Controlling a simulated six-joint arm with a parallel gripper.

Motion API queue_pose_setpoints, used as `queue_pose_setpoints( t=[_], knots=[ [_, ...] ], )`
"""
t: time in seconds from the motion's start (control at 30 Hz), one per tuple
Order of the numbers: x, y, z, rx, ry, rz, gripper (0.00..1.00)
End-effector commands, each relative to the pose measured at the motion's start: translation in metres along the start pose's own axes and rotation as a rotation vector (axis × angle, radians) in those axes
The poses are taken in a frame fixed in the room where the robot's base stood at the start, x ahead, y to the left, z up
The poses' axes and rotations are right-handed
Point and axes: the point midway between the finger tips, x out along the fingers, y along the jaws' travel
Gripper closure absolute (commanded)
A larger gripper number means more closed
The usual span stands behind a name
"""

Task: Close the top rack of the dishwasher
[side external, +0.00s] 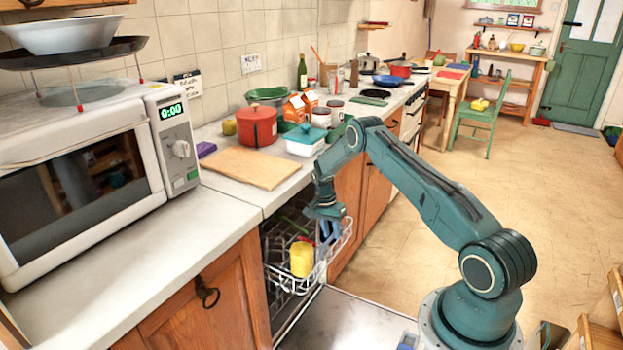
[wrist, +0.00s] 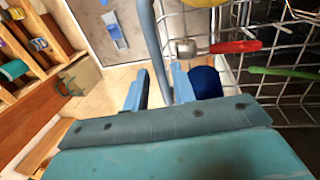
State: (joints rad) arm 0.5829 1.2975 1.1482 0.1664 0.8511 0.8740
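The dishwasher's top rack (side external: 293,279) is a white wire basket, pulled out from under the counter. It holds a yellow cup (side external: 301,258). In the wrist view its wires (wrist: 287,45) show on the right, with a red-handled utensil (wrist: 235,47), a green one (wrist: 285,71) and a dark blue item (wrist: 206,83). My gripper (side external: 327,243) is at the rack's outer front edge. In the wrist view my gripper's fingers (wrist: 159,88) stand apart, one on each side of a blue-grey bar (wrist: 151,40). A narrow gap seems to show beside it; contact is unclear.
The open dishwasher door (side external: 345,322) lies flat below the rack. The counter (side external: 130,250) overhangs the rack, with a microwave (side external: 80,165), a cutting board (side external: 250,167) and a red pot (side external: 257,127) on it. Wooden shelves (wrist: 30,45) show left in the wrist view.

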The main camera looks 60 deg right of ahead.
Motion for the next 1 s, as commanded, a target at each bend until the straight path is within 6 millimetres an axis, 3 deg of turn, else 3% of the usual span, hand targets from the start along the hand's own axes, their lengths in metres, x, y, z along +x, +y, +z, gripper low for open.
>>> queue_pose_setpoints(
  t=[0.57, 1.0],
  knots=[
    [-0.011, 0.000, 0.001, -0.003, -0.002, 0.000, 0.66],
    [-0.073, 0.004, 0.000, -0.001, -0.001, -0.001, 0.66]
  ],
)
